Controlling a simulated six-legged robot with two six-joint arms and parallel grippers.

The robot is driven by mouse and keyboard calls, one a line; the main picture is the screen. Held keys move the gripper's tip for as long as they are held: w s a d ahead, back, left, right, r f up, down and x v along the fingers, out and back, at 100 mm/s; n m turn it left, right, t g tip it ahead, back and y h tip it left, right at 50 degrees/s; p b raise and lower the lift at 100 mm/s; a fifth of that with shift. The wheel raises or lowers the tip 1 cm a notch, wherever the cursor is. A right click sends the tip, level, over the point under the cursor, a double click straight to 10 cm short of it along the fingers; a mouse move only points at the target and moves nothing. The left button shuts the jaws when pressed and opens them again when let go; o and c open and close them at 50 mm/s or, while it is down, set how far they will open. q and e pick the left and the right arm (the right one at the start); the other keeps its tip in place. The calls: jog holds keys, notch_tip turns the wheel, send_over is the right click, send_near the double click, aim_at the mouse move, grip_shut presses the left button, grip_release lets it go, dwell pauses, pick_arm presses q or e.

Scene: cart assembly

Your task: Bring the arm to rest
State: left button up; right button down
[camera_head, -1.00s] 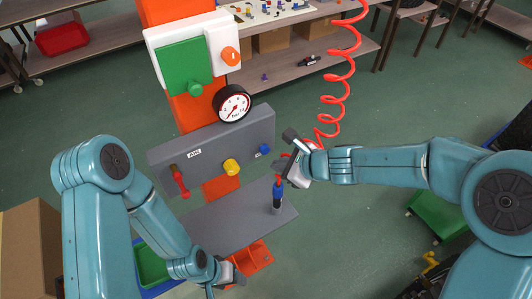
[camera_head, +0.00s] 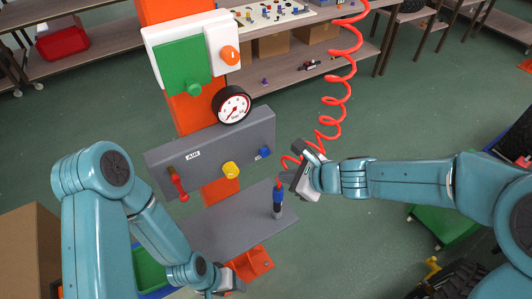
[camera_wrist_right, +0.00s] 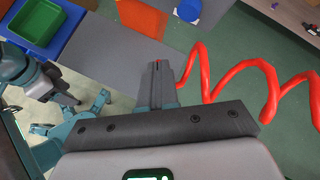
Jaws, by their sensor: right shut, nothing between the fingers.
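My right arm reaches in from the right in the head view. Its gripper (camera_head: 290,177) is beside the upper end of a blue and black tool (camera_head: 278,203) that stands upright on a grey shelf (camera_head: 220,228). In the right wrist view its dark fingers (camera_wrist_right: 158,85) are together with nothing between them. My left arm is folded at the lower left. Its gripper (camera_head: 230,284) is low, near an orange bracket (camera_head: 254,262), and its fingers are too small to read.
A coiled red hose (camera_head: 335,108) hangs close to the right gripper and crosses the wrist view (camera_wrist_right: 235,85). The grey panel (camera_head: 215,150) carries a red handle (camera_head: 179,184), a yellow knob (camera_head: 231,170) and a blue knob (camera_head: 264,152). A pressure gauge (camera_head: 232,104) sits above it.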

dwell(0.3)
jog(key=s+d+f+g+h, duration=0.1)
jog(key=s+d+f+g, duration=0.15)
jog(key=f, duration=0.45)
jog(key=s+d+f+g+h, duration=0.1)
jog(key=s+d+f, duration=0.3)
jog(key=f, duration=0.3)
jog(key=s+d+f+n, duration=0.2)
jog(key=s+f+n, duration=0.3)
jog(key=s+n, duration=0.2)
jog(key=s+d+f+n+g+h, duration=0.1)
jog(key=s+f+n, duration=0.5)
jog(key=n, duration=0.6)
jog(key=shift+s+d+f+h, duration=0.3)
jog(key=shift+s+d, duration=0.15)
jog(key=shift+s, duration=0.25)
jog(key=shift+w+g, duration=0.1)
jog(key=shift+g, duration=0.25)
